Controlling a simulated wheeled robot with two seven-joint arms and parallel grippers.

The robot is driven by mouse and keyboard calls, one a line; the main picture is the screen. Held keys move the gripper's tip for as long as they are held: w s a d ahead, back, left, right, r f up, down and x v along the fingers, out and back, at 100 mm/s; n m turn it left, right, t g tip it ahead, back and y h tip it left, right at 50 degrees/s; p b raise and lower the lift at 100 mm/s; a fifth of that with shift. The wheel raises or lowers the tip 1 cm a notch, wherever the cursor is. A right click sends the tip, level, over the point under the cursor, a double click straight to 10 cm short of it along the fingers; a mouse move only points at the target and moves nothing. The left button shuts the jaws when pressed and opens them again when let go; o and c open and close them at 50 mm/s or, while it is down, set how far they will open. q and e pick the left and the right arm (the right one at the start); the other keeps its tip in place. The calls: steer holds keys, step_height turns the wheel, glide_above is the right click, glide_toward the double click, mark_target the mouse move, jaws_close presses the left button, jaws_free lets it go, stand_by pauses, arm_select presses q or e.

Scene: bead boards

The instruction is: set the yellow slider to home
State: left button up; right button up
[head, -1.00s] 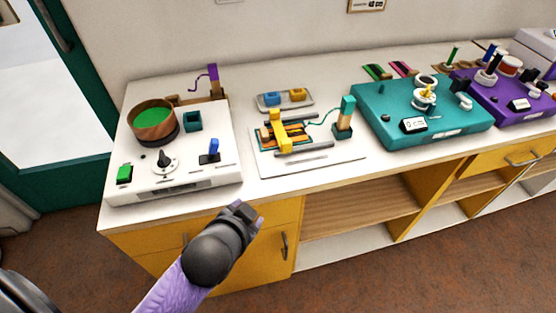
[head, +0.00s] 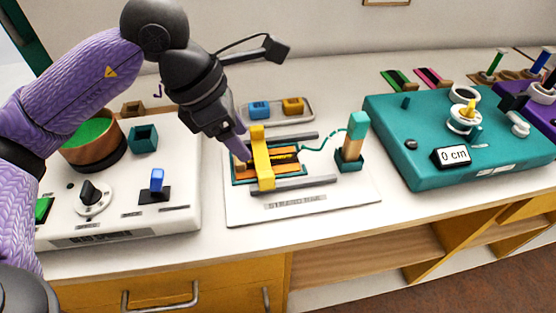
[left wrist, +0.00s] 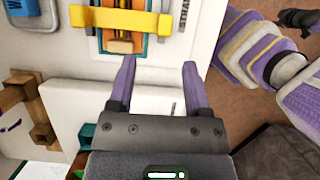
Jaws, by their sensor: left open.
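The yellow slider (head: 262,160) is an upright-ended bar lying across two grey rails on the white strand board (head: 300,208), over an orange and teal bed. It sits toward the left part of the rails. It shows at the top of the left wrist view (left wrist: 120,20). My left gripper (head: 240,150) is just left of the slider in the head view, its fingers pointing down. In the left wrist view its purple fingers (left wrist: 158,68) are apart with nothing between them, and the slider is ahead and to the left. My right gripper does not show.
A teal post (head: 356,135) with a cord stands right of the rails. A tray (head: 307,117) with blue and yellow blocks lies behind. A white panel (head: 120,215) with a bowl and knobs is on the left, a teal box (head: 390,165) on the right. The board's front is clear.

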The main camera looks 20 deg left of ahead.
mark_target(265, 174)
arm_select(q)
steer(key=b+x, duration=0.1)
steer(key=x, duration=0.1)
steer(key=b+x, duration=0.1)
steer(key=x, duration=0.2)
steer(key=b+x, duration=0.1)
steer(key=x, duration=0.1)
steer(key=shift+s+d+f, duration=0.2)
steer(key=shift+s+f, duration=0.05)
steer(key=shift+f, duration=0.15)
steer(key=shift+w+d+f, duration=0.1)
steer(key=shift+d+f, duration=0.15)
steer(key=shift+f, duration=0.25)
steer(key=shift+c, duration=0.4)
steer(key=c, duration=0.7)
jaws_close()
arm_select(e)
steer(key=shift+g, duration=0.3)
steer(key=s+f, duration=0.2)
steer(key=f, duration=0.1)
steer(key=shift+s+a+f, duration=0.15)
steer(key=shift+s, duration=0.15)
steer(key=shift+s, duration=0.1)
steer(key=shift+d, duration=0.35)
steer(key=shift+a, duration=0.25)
